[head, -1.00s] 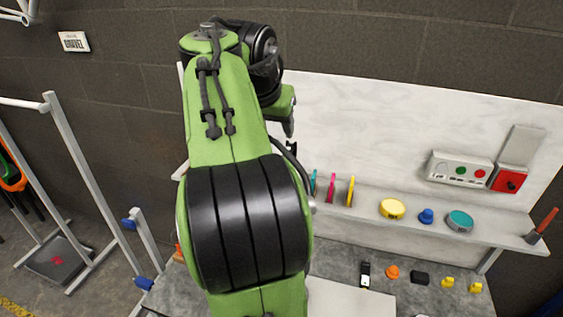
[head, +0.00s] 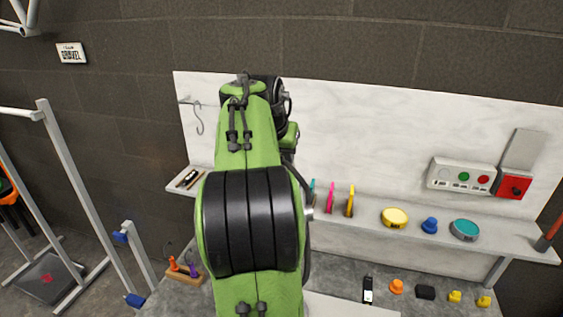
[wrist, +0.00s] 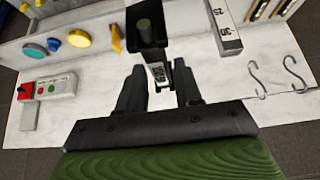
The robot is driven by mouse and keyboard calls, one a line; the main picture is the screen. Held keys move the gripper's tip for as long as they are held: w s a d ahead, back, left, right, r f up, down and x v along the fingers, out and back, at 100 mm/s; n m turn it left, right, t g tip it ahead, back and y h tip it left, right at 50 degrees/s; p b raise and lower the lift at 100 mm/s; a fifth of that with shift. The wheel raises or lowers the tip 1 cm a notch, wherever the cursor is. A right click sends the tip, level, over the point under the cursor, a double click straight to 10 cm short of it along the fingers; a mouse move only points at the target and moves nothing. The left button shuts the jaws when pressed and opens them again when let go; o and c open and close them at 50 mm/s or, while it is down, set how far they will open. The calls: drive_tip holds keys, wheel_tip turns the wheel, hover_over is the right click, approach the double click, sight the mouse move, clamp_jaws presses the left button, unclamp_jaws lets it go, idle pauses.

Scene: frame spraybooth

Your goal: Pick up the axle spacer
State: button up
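No part is clearly marked as the axle spacer, and I cannot tell which one it is. In the wrist view my gripper (wrist: 160,87) has its two black fingers apart, with nothing visibly held. Between and beyond the fingertips is a small black-and-white label (wrist: 158,74) on the front of a black holder (wrist: 160,50). A dark green round piece (wrist: 145,29) sits in that holder, beyond the fingers. In the head view my gripper is hidden behind my green arm.
A pale shelf (head: 520,243) carries a yellow disc (head: 395,217), a blue knob (head: 430,225) and a teal disc (head: 464,230). A control box (head: 461,176) is on the white back panel. Hooks (wrist: 257,80) and a numbered block (wrist: 225,28) flank the gripper's right side.

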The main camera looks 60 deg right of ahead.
clamp_jaws()
wheel_tip(320, 180, up, 10)
drive_tip(key=p, duration=0.4)
drive_tip(key=shift+p, duration=0.4)
